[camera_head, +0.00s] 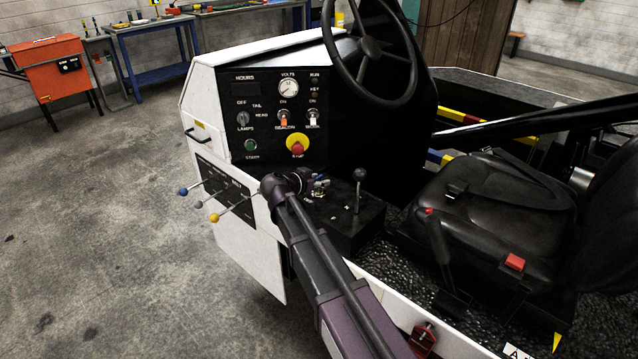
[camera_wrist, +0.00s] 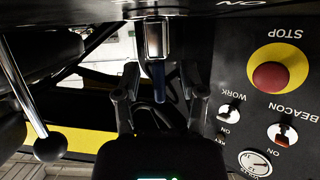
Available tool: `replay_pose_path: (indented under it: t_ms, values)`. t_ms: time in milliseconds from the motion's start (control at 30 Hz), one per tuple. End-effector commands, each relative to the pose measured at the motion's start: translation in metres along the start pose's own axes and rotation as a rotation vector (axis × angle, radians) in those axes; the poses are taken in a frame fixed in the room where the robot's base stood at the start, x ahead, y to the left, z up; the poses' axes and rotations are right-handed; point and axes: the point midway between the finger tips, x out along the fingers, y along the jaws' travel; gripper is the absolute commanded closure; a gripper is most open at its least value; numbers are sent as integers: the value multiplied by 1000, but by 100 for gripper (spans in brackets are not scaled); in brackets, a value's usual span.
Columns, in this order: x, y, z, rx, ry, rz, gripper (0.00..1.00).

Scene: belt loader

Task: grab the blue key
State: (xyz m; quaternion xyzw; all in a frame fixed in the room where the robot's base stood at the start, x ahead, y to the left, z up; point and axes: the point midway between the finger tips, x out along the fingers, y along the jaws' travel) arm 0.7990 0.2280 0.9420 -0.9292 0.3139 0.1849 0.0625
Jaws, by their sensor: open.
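The blue key (camera_wrist: 159,84) shows in the wrist view as a dark blue, narrow piece below a silver metal block (camera_wrist: 153,40). My gripper (camera_wrist: 160,76) is open, with one finger on each side of the key. Gaps show between the key and both fingers, so nothing is held. In the head view my gripper (camera_head: 314,183) is beside the black console below the dashboard panel. The key is too small to make out surely there, and my arm hides part of that area.
The dashboard panel (camera_head: 278,115) carries switches, a gauge and a yellow-ringed red stop button (camera_head: 298,145). Ball-topped levers (camera_head: 215,217) stick out at the left. A black lever (camera_head: 358,190) stands right of my gripper. The steering wheel (camera_head: 372,50) is above; the seat (camera_head: 495,195) is right.

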Motion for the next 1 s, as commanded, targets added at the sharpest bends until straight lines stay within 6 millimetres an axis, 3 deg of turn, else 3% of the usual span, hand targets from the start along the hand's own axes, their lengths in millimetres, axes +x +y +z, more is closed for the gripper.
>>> replay_pose_path:
  t_ms: [233,400,1000]
  values:
    - [1,1,0,1,0,2,50]
    - [1,1,0,1,0,2,100]
    - [-1,0,-4,1,0,1,100]
